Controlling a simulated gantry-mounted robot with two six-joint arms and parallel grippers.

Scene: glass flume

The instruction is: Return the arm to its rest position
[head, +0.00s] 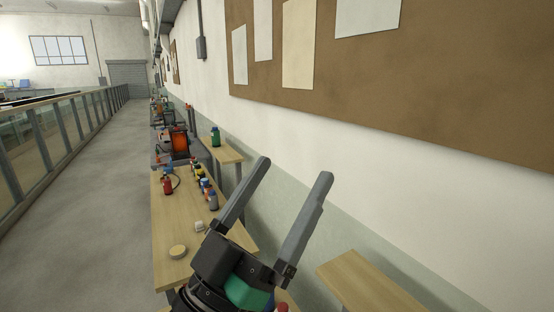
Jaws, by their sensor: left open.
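My left gripper (294,170) is in the lower middle of the head view. Its two long grey fingers point up and spread wide apart. It is open, with only the wall visible between the fingers. Its dark body with a green part covers the near end of the wooden bench (172,268). My right gripper does not show.
The bench carries a red bottle (167,186), a round tan disc (178,252), a small white item (200,226) and several bottles. A green container (215,137) stands on a side table. A wooden surface (365,283) is at lower right. A corkboard (430,95) hangs on the wall. The left walkway is clear.

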